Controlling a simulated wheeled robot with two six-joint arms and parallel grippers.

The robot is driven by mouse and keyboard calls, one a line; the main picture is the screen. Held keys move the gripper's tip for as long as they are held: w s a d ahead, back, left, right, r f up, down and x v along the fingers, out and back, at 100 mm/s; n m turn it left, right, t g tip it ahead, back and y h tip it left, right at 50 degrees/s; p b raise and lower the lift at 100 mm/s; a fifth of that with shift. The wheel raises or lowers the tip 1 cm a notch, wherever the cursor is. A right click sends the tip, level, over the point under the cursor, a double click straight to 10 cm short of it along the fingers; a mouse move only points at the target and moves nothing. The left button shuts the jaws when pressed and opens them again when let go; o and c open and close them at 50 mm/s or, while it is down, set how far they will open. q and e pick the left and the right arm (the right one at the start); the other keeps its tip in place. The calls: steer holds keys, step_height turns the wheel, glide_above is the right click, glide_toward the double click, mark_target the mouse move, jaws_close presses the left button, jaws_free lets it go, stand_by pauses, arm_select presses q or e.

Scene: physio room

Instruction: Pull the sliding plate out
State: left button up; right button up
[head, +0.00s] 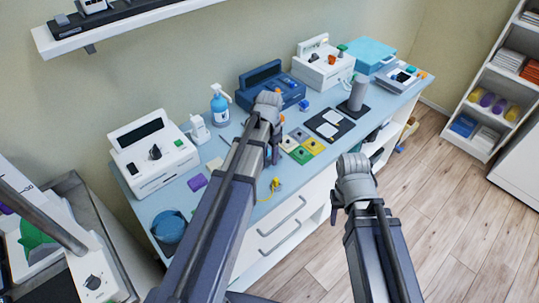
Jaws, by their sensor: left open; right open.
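I cannot make out for certain which part is the sliding plate. The blue-topped bench (236,208) has white drawer fronts (262,238) with grey bar handles. A black plate with white pads (329,125) lies on its top. My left gripper (275,155) is open over the bench top, left of the coloured squares (302,146). My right gripper (357,180) is open in front of the bench's front edge, to the right of the drawers. Its wrist hides part of the bench front. Neither gripper is seen holding anything.
White devices (153,153) (323,64), a blue device (270,88) and a spray bottle (220,106) line the back of the bench. A grey cylinder (357,93) stands at right. A shelf unit (480,137) is far right. The wooden floor (440,200) between is clear.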

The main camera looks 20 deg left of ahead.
arm_select(q)
step_height(320, 180, up, 8)
steer(key=p, duration=0.7)
steer(key=shift+f, duration=0.15)
steer(key=s+d+n+y, duration=0.1)
steer(key=s+d+n, duration=0.1)
steer(key=s+d, duration=1.3)
steer(key=shift+s, duration=0.55)
